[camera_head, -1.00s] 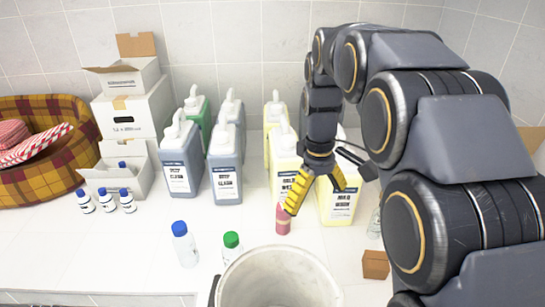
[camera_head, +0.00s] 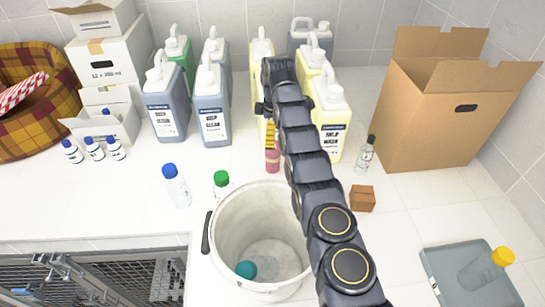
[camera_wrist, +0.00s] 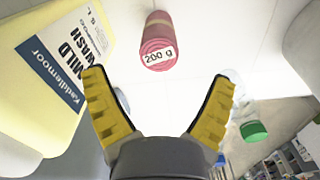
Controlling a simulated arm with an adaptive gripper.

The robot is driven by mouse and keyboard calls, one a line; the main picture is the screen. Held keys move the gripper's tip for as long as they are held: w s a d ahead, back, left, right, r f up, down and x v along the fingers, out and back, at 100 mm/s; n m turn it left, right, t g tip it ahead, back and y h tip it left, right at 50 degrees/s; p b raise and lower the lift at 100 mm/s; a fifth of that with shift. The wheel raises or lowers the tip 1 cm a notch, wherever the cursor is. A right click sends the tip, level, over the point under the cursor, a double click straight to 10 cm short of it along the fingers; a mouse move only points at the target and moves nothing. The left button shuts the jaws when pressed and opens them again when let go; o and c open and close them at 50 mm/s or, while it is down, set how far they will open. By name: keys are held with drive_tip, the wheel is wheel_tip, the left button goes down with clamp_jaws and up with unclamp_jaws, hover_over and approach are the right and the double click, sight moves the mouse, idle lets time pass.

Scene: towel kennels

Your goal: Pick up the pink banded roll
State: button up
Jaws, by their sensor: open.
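The pink banded roll (camera_head: 272,160) stands on the white counter in front of the yellow jugs, partly hidden by my gripper in the head view. In the wrist view the roll (camera_wrist: 157,30) lies beyond my fingertips, a little above the middle, with a white band marked "200 g". My gripper (camera_wrist: 158,77) has its two yellow fingers spread, with nothing between them; the roll is in line with the gap. In the head view my gripper (camera_head: 270,134) is right by the roll, and its other finger is hidden behind my arm.
Yellow jugs (camera_head: 331,125) stand close beside and behind the roll; one fills the left of the wrist view (camera_wrist: 40,75). A white bucket (camera_head: 225,225), a green-capped bottle (camera_head: 221,186) and a blue-capped bottle (camera_head: 176,190) stand in front. A small brown box (camera_head: 362,198) is to the right.

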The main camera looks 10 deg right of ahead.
sight(272, 152)
wheel_tip(272, 152, down, 8)
drive_tip(key=shift+f, duration=0.1)
drive_tip(key=c, duration=1.1)
